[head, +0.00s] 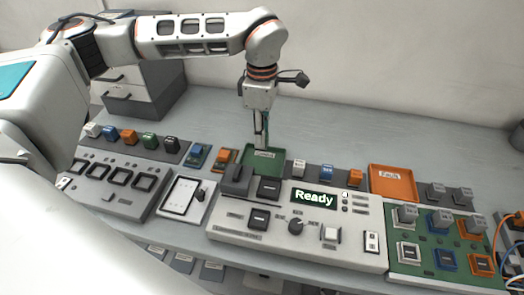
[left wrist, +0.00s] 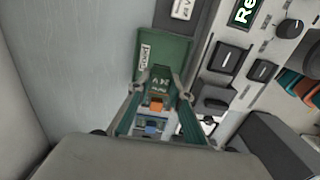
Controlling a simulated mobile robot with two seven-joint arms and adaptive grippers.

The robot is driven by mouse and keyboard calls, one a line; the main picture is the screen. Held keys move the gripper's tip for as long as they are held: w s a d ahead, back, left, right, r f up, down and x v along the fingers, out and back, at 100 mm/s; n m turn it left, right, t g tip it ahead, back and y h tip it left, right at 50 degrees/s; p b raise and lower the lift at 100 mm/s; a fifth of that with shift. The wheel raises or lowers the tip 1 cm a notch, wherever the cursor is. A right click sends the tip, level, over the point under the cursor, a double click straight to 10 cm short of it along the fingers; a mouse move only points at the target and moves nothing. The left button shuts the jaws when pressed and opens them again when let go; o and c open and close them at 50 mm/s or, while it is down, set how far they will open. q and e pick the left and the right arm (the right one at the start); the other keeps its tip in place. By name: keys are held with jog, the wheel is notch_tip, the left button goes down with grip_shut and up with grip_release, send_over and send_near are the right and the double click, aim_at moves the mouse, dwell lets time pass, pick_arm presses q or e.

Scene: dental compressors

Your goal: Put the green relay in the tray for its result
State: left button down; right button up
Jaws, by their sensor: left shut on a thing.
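My left gripper (head: 262,142) points down over the green tray (head: 247,158), behind the tester. In the left wrist view my left gripper (left wrist: 160,86) is shut on the green relay (left wrist: 160,80), a dark green block with white markings on its face. The green tray (left wrist: 176,48) with a white label lies just beyond the relay in that view. In the head view the relay is mostly hidden by the fingers. I cannot tell whether it touches the tray floor. The orange tray (head: 388,190), labelled Fault, lies further right. My right gripper is out of view.
The tester (head: 260,235) in front of the green tray has a display reading "Ready" (head: 314,198). White, blue and orange relays (head: 327,174) stand between the trays. More relays stand on a strip (head: 172,148) at left. The bench behind the trays is clear.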

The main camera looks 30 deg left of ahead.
pick_arm(q)
jog(key=shift+f, duration=3.15)
jog(key=shift+f, duration=0.1)
jog(key=c, duration=1.8)
grip_release()
notch_tip(320, 180, up, 12)
jog(key=shift+r, duration=0.15)
jog(key=shift+s, duration=0.1)
